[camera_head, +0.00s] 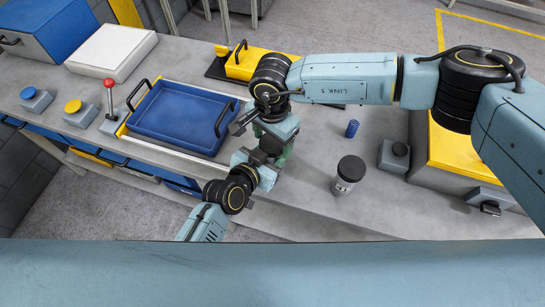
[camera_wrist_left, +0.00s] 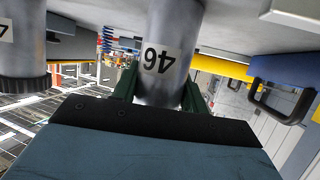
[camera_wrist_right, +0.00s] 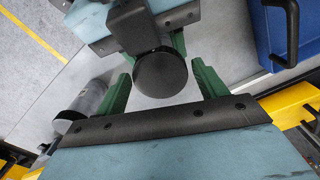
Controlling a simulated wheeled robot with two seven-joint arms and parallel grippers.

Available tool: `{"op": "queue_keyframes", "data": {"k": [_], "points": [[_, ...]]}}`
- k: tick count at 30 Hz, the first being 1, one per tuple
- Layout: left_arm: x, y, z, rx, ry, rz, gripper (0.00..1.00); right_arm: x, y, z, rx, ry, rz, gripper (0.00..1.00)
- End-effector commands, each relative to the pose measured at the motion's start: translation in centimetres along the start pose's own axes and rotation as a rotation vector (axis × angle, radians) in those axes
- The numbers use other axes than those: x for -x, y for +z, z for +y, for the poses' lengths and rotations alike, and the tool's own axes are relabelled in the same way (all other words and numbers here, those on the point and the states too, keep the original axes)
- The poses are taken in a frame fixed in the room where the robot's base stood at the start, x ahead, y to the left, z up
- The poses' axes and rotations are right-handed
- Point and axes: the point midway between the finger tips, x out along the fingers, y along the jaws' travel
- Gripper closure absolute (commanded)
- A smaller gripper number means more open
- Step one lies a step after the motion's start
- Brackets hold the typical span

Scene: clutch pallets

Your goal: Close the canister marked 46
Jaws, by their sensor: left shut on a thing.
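The canister marked 46 (camera_wrist_left: 160,60) is a grey metal cylinder with a white label, shown upside down in the left wrist view. My left gripper (camera_wrist_left: 158,90) is shut on it with green fingers on both sides. A round black lid (camera_wrist_right: 162,72) shows in the right wrist view over the left gripper's place; whether it is fully seated cannot be told. My right gripper (camera_wrist_right: 163,85) is open, its green fingers on either side of the lid with small gaps.
A second canister with a black lid (camera_head: 347,175) stands right of the grippers. A blue tray (camera_head: 180,117) with black handles lies to the left. A button box (camera_head: 395,155) stands at right.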

Motion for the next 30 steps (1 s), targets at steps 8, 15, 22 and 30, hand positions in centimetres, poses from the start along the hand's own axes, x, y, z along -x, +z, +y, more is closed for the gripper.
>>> {"op": "queue_keyframes", "data": {"k": [8, 15, 22, 30], "points": [[0.01, 0.08, 0.01, 0.000, 0.000, -0.002, 1.00, 0.03, -0.03, 0.00, 0.000, 0.000, 0.000, 0.66], [0.01, 0.08, 0.01, 0.000, 0.000, -0.002, 1.00, 0.00, -0.01, 0.02, -0.125, 0.000, -0.001, 0.70], [0.01, 0.08, 0.00, 0.000, 0.000, -0.002, 1.00, 0.02, -0.03, 0.01, -0.147, 0.000, 0.000, 0.37], [0.01, 0.07, 0.00, 0.000, 0.000, -0.002, 1.00, 0.03, -0.03, 0.01, -0.146, 0.000, 0.000, 0.18]]}}
